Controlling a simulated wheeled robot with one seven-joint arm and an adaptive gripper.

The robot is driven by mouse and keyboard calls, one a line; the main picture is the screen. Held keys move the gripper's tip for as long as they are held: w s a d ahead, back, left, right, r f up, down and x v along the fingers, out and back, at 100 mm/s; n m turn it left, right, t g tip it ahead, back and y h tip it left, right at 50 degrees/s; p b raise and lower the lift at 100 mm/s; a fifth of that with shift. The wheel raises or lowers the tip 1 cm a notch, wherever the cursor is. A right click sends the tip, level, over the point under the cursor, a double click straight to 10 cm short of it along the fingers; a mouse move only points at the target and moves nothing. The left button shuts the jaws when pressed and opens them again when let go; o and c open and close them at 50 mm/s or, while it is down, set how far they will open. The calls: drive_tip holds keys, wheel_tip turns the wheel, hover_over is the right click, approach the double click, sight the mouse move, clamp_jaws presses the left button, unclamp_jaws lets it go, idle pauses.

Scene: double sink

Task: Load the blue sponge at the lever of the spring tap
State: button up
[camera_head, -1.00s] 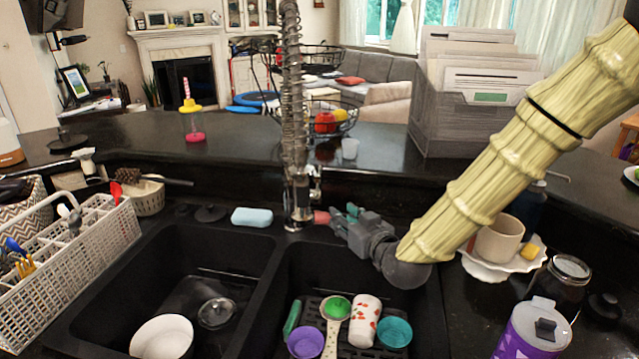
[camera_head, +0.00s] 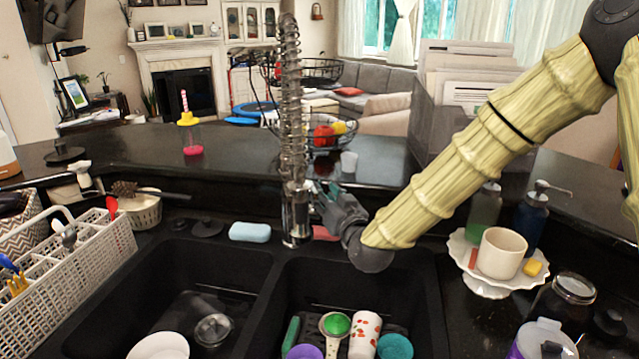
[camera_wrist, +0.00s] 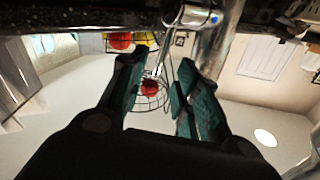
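The blue sponge (camera_head: 250,232) lies flat on the dark sink ledge, left of the spring tap's base. The spring tap (camera_head: 296,218) stands upright behind the divider between the basins; its metal body (camera_wrist: 208,50) and a shiny knob-like part (camera_wrist: 200,15) show close up in the wrist view. My gripper (camera_head: 322,195) is beside the tap's right side, above the ledge. The wrist view shows its teal fingers (camera_wrist: 155,85) apart, with nothing between them. Whether they touch the tap cannot be told. The lever is not clear in the head view.
A red sponge (camera_head: 325,233) lies right of the tap, under my gripper. The right basin holds a green-topped scoop (camera_head: 336,324), a patterned cup (camera_head: 365,333) and bowls. A dish rack (camera_head: 70,262) stands left. A white stand (camera_head: 497,278) with a mug stands right.

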drive_tip(key=shift+p+x, duration=0.45)
drive_tip(key=shift+x, duration=2.1)
drive_tip(key=shift+d, duration=0.1)
clamp_jaws()
